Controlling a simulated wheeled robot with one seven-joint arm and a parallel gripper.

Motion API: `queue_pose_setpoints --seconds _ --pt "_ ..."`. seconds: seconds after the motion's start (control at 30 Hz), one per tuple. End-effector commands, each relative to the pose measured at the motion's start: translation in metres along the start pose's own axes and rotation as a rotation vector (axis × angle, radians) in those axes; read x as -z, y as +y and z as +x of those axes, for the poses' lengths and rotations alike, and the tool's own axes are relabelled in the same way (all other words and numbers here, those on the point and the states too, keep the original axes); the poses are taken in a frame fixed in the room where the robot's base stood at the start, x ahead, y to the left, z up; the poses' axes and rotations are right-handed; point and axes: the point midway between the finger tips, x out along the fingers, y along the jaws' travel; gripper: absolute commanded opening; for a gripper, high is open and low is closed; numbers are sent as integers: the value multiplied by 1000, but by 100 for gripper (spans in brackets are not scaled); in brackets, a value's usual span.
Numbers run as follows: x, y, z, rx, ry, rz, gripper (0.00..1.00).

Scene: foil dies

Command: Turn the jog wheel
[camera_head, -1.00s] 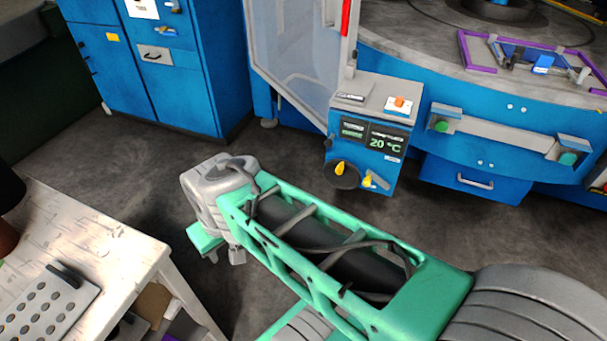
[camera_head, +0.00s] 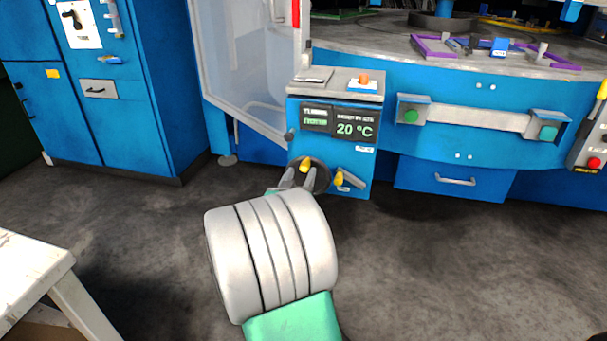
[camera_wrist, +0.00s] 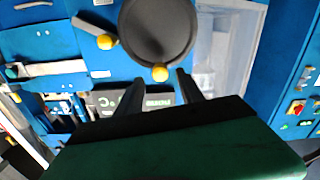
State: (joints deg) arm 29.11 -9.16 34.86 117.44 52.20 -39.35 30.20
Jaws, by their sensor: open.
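The jog wheel is a dark round disc (camera_head: 323,174) with a yellow knob (camera_head: 304,164), low on the front of the blue control box (camera_head: 352,158). My gripper (camera_head: 299,173) is open in front of the wheel, with its two fingertips close to the knob. In the wrist view the wheel (camera_wrist: 158,30) fills the top middle. There the knob (camera_wrist: 160,73) shows in the gap between the open fingertips of my gripper (camera_wrist: 160,77). I cannot tell whether the fingers touch the knob. My wrist hides the lower part of the gripper in the head view.
A yellow-ended lever (camera_head: 345,180) sits right of the wheel, close to the fingers. The box display (camera_head: 347,125) reads 20 °C. A white table (camera_head: 30,275) stands at lower left, and blue cabinets (camera_head: 150,100) at left. The floor right of my arm is clear.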

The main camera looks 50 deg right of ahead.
Motion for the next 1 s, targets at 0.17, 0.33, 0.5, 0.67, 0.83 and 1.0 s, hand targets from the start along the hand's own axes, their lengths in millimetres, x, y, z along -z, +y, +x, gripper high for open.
queue_pose_setpoints --seconds 0.17,0.33,0.5,0.67,0.83,1.0 --pt "0 1 30 -2 0 0 45" --pt "0 0 38 1 -1 -1 45" --pt "0 0 37 1 -1 -1 44" --pt "0 0 37 1 -1 -1 31" --pt "0 0 37 1 -1 -1 17" --pt "0 0 37 2 -1 0 3"
